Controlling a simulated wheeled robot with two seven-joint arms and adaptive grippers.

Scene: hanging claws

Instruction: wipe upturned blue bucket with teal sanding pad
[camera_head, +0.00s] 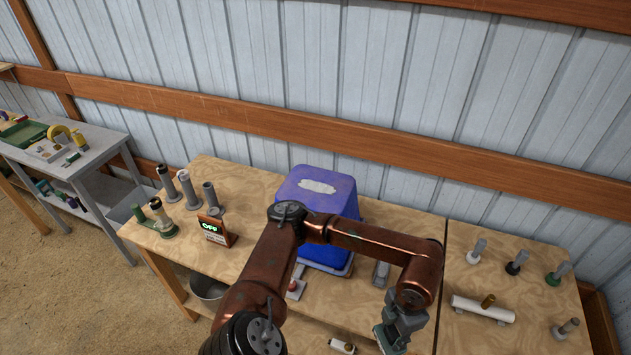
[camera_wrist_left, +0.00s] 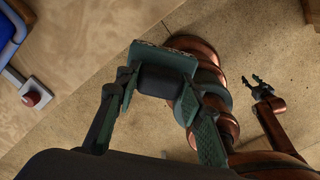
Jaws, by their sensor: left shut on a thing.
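The upturned blue bucket (camera_head: 291,192) stands on the wooden workbench, with a pale patch on its flat top. My left arm crosses in front of it and hides part of its lower front. A corner of the bucket shows at the top left of the left wrist view (camera_wrist_left: 8,28). My left gripper (camera_head: 397,330) is right of and nearer than the bucket, by the bench's front edge. It is shut on the teal sanding pad (camera_wrist_left: 178,62), gripping its dark block between the fingers. My right gripper (camera_wrist_left: 257,82) shows in the left wrist view, fingers apart and empty.
A red button (camera_wrist_left: 32,98) on a grey box sits before the bucket. An OFF display (camera_head: 213,230) and several upright grey-handled tools (camera_head: 188,189) stand left. A corrugated wall (camera_head: 340,65) rises behind.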

